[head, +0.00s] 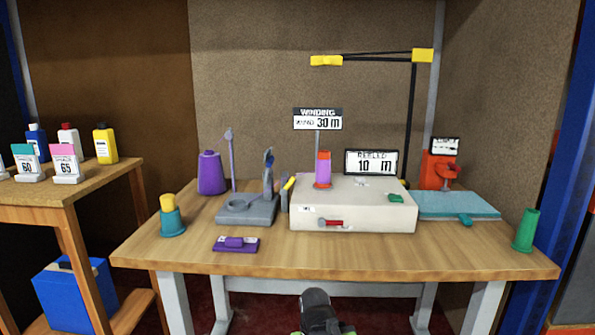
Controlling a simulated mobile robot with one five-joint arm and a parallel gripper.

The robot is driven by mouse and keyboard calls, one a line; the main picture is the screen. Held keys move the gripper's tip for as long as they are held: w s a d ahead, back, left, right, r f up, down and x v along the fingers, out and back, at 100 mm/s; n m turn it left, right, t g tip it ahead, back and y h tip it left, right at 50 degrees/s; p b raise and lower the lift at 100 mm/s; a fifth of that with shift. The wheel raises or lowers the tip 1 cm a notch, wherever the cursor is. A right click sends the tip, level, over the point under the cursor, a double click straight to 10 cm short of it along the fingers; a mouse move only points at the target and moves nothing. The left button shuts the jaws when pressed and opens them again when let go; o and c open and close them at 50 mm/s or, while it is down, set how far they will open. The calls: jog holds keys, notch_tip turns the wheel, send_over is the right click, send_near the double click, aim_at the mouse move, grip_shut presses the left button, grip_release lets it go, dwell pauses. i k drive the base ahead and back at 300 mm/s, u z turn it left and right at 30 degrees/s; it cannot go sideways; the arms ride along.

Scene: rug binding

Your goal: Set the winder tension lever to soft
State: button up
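The winder (355,210) is a pale box on the wooden table, with a red and purple spool (323,170) standing on top. On its front face is a small lever with a red handle (334,223), lying roughly level, with a grey end at its left. Small labels sit near it, too small to read. This may be the tension lever, but I cannot tell its setting. My gripper (318,318) shows only partly at the bottom edge, dark with green bits, in front of and below the table edge and well apart from the winder. Its fingers are not clear.
A grey stand (248,210), a purple cone (211,173) and a teal cup (172,222) with a yellow spool stand left. A purple block (236,244) lies near the front edge. The table in front of the winder is clear.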

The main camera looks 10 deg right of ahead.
aim_at(284, 191)
jog(key=u, duration=0.25)
jog(key=k, duration=1)
jog(key=u, duration=0.45)
jog(key=i, duration=1.35)
jog(key=u, duration=0.1)
